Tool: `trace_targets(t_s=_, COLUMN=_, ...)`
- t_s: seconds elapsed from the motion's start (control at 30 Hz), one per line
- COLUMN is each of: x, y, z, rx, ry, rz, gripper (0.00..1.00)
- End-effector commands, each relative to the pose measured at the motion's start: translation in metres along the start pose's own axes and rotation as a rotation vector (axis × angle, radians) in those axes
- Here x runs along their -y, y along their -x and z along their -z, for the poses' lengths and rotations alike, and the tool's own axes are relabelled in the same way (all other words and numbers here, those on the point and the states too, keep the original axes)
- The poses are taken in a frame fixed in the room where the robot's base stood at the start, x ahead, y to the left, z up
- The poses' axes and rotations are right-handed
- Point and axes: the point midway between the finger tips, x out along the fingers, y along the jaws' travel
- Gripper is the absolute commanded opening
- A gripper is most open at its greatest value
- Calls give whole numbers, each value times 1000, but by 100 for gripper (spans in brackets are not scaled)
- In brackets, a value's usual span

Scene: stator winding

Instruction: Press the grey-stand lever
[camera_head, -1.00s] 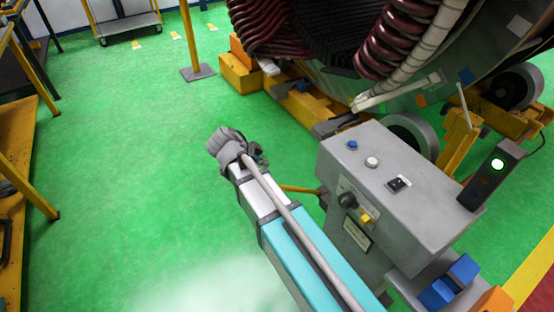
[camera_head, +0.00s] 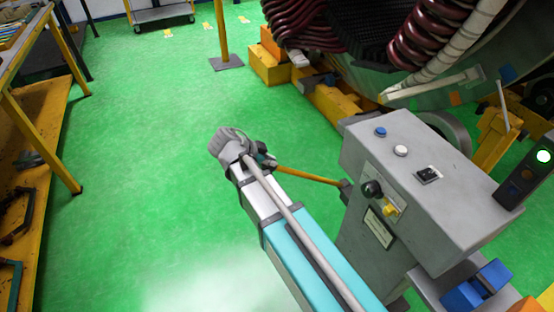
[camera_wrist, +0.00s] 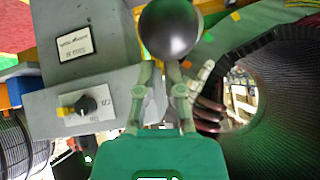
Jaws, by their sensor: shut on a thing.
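The grey stand (camera_head: 440,195) is on the right in the head view, with buttons, a switch and a black knob on it. Its lever, a yellow rod (camera_head: 310,176), sticks out leftward from the stand's side. The lever's dark round knob (camera_head: 262,148) shows partly beside the end of my arm. In the wrist view the knob (camera_wrist: 170,28) is a large dark ball at the top centre. My gripper (camera_wrist: 165,68) is shut on the lever at the knob; the exact contact is hard to see. The stand's panel (camera_wrist: 85,105) shows left of the fingers.
A large stator with dark red coils (camera_head: 440,35) stands behind the stand on yellow supports. A yellow post (camera_head: 223,35) stands at the back. A yellow workbench (camera_head: 45,130) is along the left edge. The green floor between is clear.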

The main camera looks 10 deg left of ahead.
Motion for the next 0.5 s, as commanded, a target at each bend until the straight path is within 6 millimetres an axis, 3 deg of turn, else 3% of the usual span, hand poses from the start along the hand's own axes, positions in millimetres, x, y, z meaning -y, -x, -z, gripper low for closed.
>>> trace_targets(t_s=0.03, x=1, y=2, z=-18, rx=58, ry=13, rz=0, gripper=0)
trace_targets(t_s=0.5, x=1, y=3, z=-11, rx=52, ry=12, rz=1, gripper=0)
